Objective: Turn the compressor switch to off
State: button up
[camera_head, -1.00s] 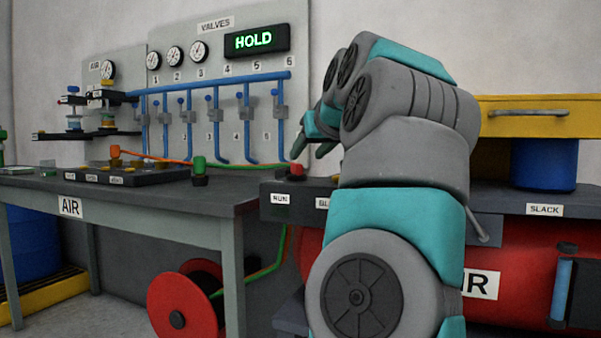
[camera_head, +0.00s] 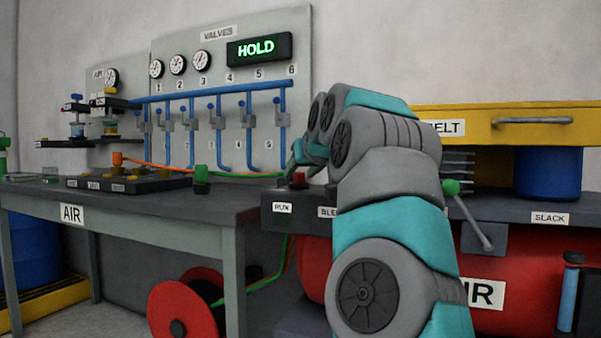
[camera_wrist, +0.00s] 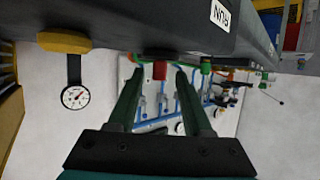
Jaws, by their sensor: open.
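A small red switch knob (camera_head: 299,178) sits on a dark base on top of the dark bench, above the RUN label (camera_head: 283,207). My gripper (camera_head: 297,160) hovers just above and behind it, partly hidden by my wrist. In the wrist view, which is upside down, the red knob (camera_wrist: 160,70) shows between the tips of my open gripper (camera_wrist: 159,80). Gaps show on both sides, but I cannot tell its depth relative to the fingertips. The red compressor tank (camera_head: 315,265) is below the bench, partly hidden by my arm.
A green-tipped lever (camera_head: 470,215) stands right of my arm. The table on the left (camera_head: 150,205) carries a green knob (camera_head: 201,180) and a dark tray. Blue valve pipes (camera_head: 215,98) and a HOLD display (camera_head: 259,49) are on the wall panel.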

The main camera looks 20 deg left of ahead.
jog(key=shift+w+a+f, duration=0.25)
jog(key=shift+w+a, duration=0.05)
jog(key=shift+w, duration=0.15)
grip_shut()
dwell(0.5)
